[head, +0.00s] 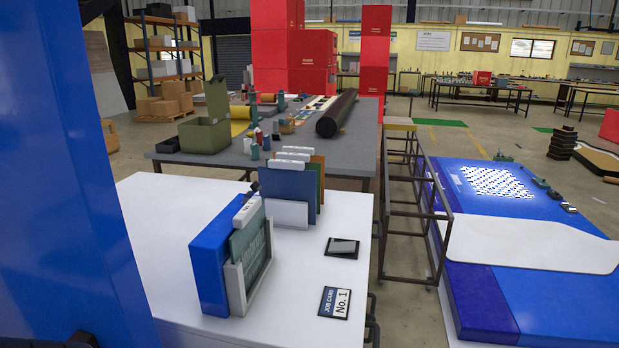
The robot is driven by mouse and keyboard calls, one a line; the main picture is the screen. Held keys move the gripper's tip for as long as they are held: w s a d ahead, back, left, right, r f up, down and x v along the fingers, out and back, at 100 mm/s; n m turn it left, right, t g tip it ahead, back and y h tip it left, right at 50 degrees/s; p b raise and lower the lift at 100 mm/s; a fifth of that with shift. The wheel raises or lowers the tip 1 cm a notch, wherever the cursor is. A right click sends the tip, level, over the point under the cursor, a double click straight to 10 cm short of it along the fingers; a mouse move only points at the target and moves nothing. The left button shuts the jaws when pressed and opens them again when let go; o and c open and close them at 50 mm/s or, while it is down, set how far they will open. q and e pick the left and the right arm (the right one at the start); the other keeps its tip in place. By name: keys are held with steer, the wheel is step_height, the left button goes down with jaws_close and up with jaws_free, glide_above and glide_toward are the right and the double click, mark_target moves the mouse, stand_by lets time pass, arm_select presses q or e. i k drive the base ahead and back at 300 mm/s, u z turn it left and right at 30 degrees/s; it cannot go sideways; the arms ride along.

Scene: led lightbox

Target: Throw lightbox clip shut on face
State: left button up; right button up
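A small lightbox (211,262) stands upright on the white table, with a blue body. A teal face panel (248,240) with pale lettering stands against its right side, with a pale grey frame (235,290) around its lower and side edges. A white clip (246,211) with a dark part beside it sits at the top edge of the face. Whether the clip is open or shut is too small to tell. Neither of my grippers can be made out in the head view.
Behind the lightbox, several upright panels (286,187) stand in a row with white pieces on top. A job card (335,302) and a dark flat item (342,247) lie on the white table (150,215). A large blue surface fills the left edge.

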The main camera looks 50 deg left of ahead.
mark_target(254, 187)
steer(key=i, duration=3.1)
steer(key=u, duration=2.95)
